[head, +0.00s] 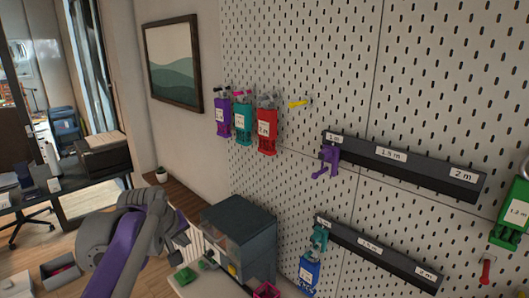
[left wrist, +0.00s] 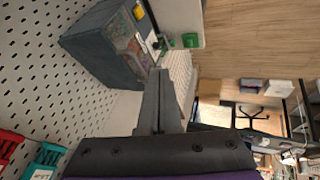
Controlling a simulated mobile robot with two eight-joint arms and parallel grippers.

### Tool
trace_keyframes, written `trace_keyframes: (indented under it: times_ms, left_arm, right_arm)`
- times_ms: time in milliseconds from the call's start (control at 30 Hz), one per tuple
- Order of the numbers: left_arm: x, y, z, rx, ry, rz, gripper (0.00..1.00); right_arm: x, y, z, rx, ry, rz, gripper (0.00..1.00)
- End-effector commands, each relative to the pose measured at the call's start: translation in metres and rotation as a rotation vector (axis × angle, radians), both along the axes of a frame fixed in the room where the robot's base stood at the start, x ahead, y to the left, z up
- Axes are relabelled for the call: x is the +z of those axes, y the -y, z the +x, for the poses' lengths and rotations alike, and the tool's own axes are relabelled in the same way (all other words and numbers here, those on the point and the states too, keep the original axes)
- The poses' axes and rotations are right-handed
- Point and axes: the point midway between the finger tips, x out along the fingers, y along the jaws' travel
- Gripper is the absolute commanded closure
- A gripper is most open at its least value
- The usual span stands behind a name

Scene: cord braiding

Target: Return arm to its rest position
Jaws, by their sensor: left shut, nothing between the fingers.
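My left arm comes in from the lower left of the head view, grey with purple panels. Its gripper (head: 181,236) is in the air left of the pegboard, in front of a dark cabinet. In the left wrist view the two fingers (left wrist: 159,82) lie together, shut, with nothing between them. My right gripper is in neither view.
The pegboard (head: 300,60) carries purple, teal and red holders (head: 267,130), plus dark rails (head: 400,165) with a purple hook (head: 326,162) and a teal clip (head: 320,238). A dark cabinet (head: 240,222) stands below. A desk with a printer (head: 100,155) is at left.

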Motion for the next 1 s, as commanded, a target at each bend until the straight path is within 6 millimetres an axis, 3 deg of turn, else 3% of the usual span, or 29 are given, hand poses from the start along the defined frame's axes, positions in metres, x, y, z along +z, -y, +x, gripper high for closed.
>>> trace_keyframes:
  times_ms: [300,400,500,667,1000]
  left_arm:
    - [-0.114,0.050,-0.159,-0.360,-0.047,0.218,1.00]
    - [-0.152,0.057,-0.201,-0.455,-0.057,0.276,1.00]
    - [-0.180,0.061,-0.231,-0.525,-0.064,0.317,1.00]
    - [-0.202,0.063,-0.253,-0.576,-0.070,0.348,1.00]
    - [-0.204,0.063,-0.254,-0.580,-0.070,0.351,1.00]
  right_arm:
    - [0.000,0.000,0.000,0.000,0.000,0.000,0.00]
    - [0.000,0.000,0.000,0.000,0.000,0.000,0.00]
    - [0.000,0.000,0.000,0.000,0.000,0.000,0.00]
    - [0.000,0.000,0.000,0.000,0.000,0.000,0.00]
    - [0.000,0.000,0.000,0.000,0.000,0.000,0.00]
